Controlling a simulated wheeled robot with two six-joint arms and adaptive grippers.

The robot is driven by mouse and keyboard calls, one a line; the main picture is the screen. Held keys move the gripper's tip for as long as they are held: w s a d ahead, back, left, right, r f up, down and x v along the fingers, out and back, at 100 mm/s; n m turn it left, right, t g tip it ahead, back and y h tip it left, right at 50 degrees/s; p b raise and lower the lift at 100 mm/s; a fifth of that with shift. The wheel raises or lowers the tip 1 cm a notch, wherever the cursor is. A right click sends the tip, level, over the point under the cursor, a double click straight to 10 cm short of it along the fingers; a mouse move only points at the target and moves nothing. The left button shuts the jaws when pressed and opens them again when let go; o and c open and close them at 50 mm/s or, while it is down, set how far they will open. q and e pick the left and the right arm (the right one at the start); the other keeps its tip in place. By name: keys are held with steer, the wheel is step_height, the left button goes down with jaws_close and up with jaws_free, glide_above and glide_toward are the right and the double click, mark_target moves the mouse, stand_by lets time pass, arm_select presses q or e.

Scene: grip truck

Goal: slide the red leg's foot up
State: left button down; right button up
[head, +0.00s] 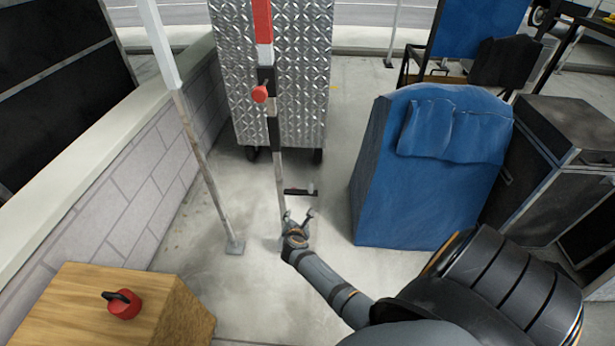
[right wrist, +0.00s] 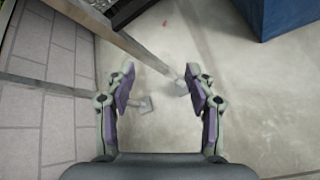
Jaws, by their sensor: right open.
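The red leg (head: 262,25) stands in front of a diamond-plate metal case, with a black clamp and red knob (head: 260,94) partway down. Its grey lower tube (head: 279,180) runs down to my right gripper (head: 298,218), which hides the foot in the head view. In the right wrist view, the lower tube (right wrist: 125,45) runs diagonally to a small grey foot (right wrist: 178,87). This foot appears between the open fingers of my right gripper (right wrist: 163,88), nearer the right finger; I cannot tell whether they touch. My left gripper is not in view.
A white-topped leg (head: 190,125) stands left on a foot plate (head: 235,247). A black bar (head: 299,192) sticks out beside the red leg. A blue-covered block (head: 425,185) stands right; a wooden box (head: 165,310) with a red object (head: 124,304) is at lower left.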

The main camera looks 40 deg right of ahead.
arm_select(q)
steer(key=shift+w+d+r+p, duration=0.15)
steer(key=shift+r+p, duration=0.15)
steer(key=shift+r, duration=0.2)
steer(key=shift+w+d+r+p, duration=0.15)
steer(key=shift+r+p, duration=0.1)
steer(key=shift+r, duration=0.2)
arm_select(e)
steer(key=s+f, duration=0.1)
steer(key=s+f+m, duration=0.1)
steer(key=s, duration=0.1)
steer(key=shift+d+f+m+g+y, duration=0.1)
steer(key=shift+f+m+g+y, duration=0.05)
steer(key=shift+m+g+y, duration=0.2)
